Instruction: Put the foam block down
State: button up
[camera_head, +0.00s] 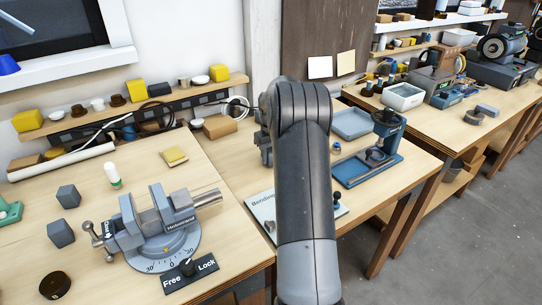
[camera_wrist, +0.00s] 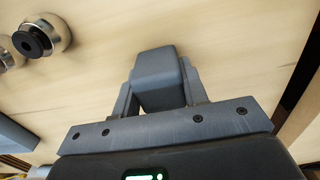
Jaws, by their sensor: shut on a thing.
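My gripper (camera_wrist: 158,85) shows in the wrist view, with one finger on each side of a dark grey foam block (camera_wrist: 155,65). The fingers are shut on the block. Pale wooden tabletop (camera_wrist: 235,65) lies beyond and around it; I cannot tell whether the block touches the wood or hangs just above it. In the head view my arm covers the middle of the picture, and the held block cannot be made out there.
In the wrist view a chrome, black-topped round part (camera_wrist: 42,35) stands at upper left, and a table edge runs down the right. The head view shows a vise (camera_head: 165,225), two loose grey cubes (camera_head: 67,196), a blue tray (camera_head: 352,123) and a blue-based press (camera_head: 370,165).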

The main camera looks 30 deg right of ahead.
jog(key=shift+f, duration=0.25)
jog(key=o, duration=0.9)
jog(key=shift+o, duration=0.2)
jog(key=shift+r, duration=0.1)
notch_tip(320, 180, up, 12)
jog(key=shift+f, duration=0.1)
jog(key=s+a+r+t, duration=0.1)
jog(key=s+a+r, duration=0.55)
jog(key=a, duration=0.25)
jog(key=s+a+r+t, duration=0.1)
jog(key=s+a+r, duration=0.5)
jog(key=s+a, duration=0.3)
jog(key=s+a+f+t, duration=0.1)
jog(key=s+a, duration=0.4)
jog(key=s, duration=0.5)
jog(key=s+a+f+t, duration=0.2)
jog(key=s+a, duration=0.4)
jog(key=s, duration=0.4)
jog(key=shift+s+a+f+t, duration=0.2)
jog(key=shift+s+f+t, duration=0.1)
jog(key=shift+f, duration=0.4)
